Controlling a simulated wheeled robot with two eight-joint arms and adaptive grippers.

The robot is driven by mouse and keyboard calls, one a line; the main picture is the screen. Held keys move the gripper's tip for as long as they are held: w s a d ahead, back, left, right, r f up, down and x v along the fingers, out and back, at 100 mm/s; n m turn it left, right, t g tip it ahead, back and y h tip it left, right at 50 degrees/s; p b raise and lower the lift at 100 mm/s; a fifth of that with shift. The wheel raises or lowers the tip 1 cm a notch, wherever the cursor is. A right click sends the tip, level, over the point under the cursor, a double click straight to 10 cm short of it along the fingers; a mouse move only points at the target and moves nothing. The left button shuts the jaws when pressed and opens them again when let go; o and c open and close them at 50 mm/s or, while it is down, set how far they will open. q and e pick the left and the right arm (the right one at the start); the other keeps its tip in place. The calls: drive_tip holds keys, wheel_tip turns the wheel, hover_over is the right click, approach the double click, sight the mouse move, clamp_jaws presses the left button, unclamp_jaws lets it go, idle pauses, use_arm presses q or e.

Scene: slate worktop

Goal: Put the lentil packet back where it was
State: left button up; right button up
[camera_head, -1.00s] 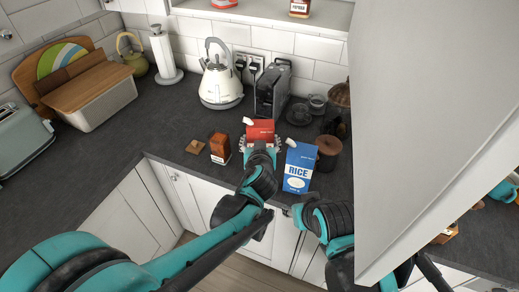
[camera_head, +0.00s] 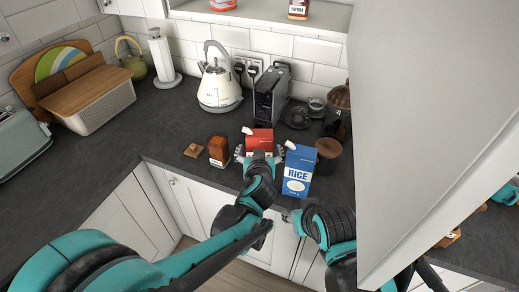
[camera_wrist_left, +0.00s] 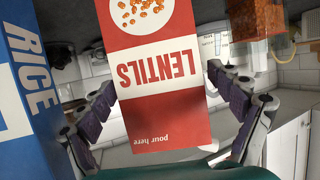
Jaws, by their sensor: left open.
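The lentil packet (camera_head: 260,140), red with a white label, stands on the worktop between a jar of orange-red contents and the rice box. My left gripper (camera_head: 260,156) is in front of it, open, with a finger on either side. In the left wrist view the packet (camera_wrist_left: 158,85) appears upside down between the spread fingers (camera_wrist_left: 163,95). The fingertips are close to its sides; I cannot tell whether either touches. Its foot is hidden behind my gripper in the head view. My right arm shows at the lower right, but its gripper cannot be made out.
The blue rice box (camera_head: 298,172) stands close on the right, with a brown-lidded jar (camera_head: 328,150) beyond it. The orange-red jar (camera_head: 219,150) and a small wooden lid (camera_head: 194,151) are at left.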

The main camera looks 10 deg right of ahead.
use_arm(q)
drive_tip(key=p+v, duration=0.3)
drive_tip(key=v, duration=0.9)
drive_tip(key=shift+r+p, duration=0.2)
drive_tip(key=shift+p, duration=0.1)
drive_tip(key=s+a+f+n+g+y, duration=0.1)
drive_tip(key=s+a+n+g+y, duration=0.15)
drive_tip(key=a, duration=1.55)
drive_tip(key=s+a+f+g, duration=0.2)
drive_tip(key=s+a+g, duration=0.2)
drive_tip(key=s+a, duration=0.5)
drive_tip(key=shift+s+a, duration=0.4)
drive_tip(key=shift+s, duration=0.1)
drive_tip(key=shift+f, duration=0.1)
